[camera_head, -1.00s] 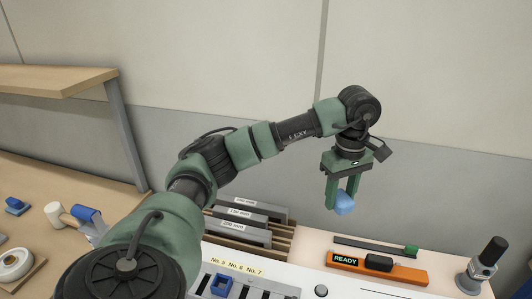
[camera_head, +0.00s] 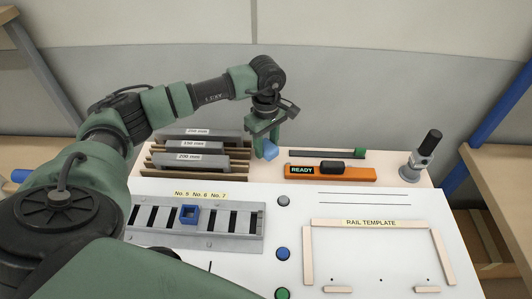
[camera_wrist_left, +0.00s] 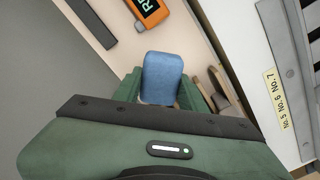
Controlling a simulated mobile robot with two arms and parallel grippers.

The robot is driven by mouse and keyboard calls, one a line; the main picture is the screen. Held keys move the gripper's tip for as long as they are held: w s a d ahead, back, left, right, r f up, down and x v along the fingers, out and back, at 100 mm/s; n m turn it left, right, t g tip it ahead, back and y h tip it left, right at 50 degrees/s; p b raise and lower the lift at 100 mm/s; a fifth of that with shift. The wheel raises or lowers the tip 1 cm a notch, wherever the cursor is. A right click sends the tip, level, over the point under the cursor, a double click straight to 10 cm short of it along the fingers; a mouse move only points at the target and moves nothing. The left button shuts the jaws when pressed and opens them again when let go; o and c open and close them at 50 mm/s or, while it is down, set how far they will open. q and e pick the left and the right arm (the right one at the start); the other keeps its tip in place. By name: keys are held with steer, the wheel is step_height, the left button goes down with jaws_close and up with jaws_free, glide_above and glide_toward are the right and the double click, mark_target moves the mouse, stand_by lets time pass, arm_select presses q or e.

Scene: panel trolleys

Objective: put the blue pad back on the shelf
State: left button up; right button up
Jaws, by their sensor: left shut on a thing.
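The blue pad (camera_head: 270,153) is a small light-blue block with rounded edges. My left gripper (camera_head: 266,146) is shut on it and holds it above the back of the bench, right of the labelled rail rack. In the left wrist view the pad (camera_wrist_left: 162,75) stands out between the two green fingers of the gripper (camera_wrist_left: 161,97). A wooden shelf edge (camera_head: 9,14) shows at the upper left, and a wooden surface (camera_head: 507,190) with a blue post stands at the right. I cannot tell which is the pad's shelf. My right gripper is not in view.
The rail rack (camera_head: 190,165) stands left of the pad. An orange READY unit (camera_head: 345,174), a dark bar with a green end (camera_head: 325,154) and a black-topped tool (camera_head: 423,155) stand right. A slotted plate (camera_head: 228,222) holds a blue square piece (camera_head: 189,214). The rail template (camera_head: 370,226) lies front right.

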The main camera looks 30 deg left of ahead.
mark_target(266, 163)
arm_select(q)
step_height(266, 163, down, 4)
steer(key=shift+f+p, duration=0.1)
steer(key=shift+p, duration=0.3)
steer(key=shift+f, duration=0.25)
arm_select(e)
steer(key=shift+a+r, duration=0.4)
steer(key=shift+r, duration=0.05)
arm_select(q)
steer(key=shift+f, duration=0.2)
steer(key=o, duration=1.2)
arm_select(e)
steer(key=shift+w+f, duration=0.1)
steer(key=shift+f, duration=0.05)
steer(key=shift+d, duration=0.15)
